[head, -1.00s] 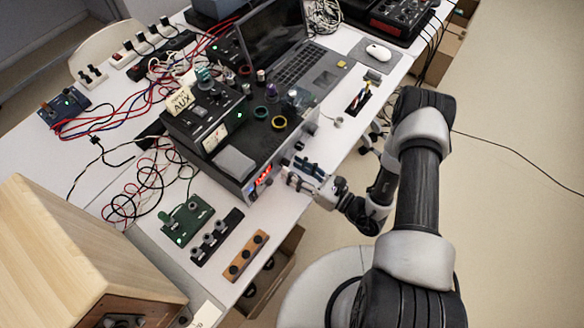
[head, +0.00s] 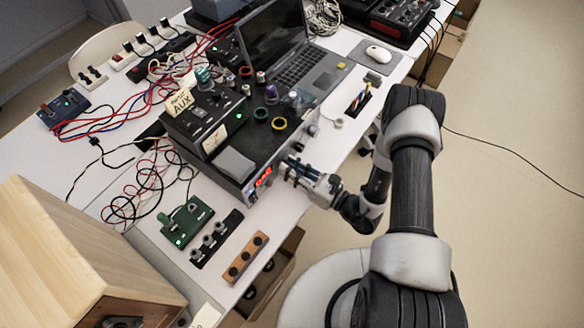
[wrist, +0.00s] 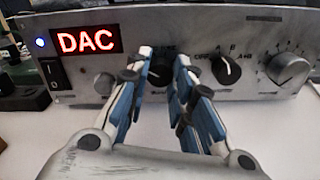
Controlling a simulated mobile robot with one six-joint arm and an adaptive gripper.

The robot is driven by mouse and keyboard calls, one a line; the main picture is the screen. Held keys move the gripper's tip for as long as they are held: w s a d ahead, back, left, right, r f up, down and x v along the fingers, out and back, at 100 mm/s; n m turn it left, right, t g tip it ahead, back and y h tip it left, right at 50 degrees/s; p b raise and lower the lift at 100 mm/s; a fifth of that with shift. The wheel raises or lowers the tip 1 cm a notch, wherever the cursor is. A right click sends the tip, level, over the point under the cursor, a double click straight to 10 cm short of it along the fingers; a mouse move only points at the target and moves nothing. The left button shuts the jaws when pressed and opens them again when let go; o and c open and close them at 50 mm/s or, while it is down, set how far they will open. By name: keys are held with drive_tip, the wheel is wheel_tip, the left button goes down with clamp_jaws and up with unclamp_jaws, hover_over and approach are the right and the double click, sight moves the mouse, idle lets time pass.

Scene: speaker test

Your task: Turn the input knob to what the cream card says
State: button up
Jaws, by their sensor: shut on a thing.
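The cream card (head: 180,102) stands on top of the equipment on the left and reads AUX, under a smaller line. The amplifier's red display (wrist: 88,41) reads DAC; it also glows in the head view (head: 264,177). My gripper (wrist: 162,88) is at the amplifier's front panel, its blue-padded fingers shut on a dark knob (wrist: 160,73) right of the display. The fingers hide much of that knob and any marks around it. In the head view my gripper (head: 288,170) reaches the panel from the right.
A second dark knob (wrist: 226,69) and a larger silver knob (wrist: 287,68) sit to the right on the panel. A power switch (wrist: 52,74) is below the display. A green box (head: 188,222) and a wooden cabinet (head: 70,250) stand at the left.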

clamp_jaws()
drive_tip(key=shift+m, duration=0.3)
drive_tip(key=m, duration=1.1)
drive_tip(key=shift+m, duration=0.3)
drive_tip(key=m, duration=1.1)
drive_tip(key=shift+m, duration=0.5)
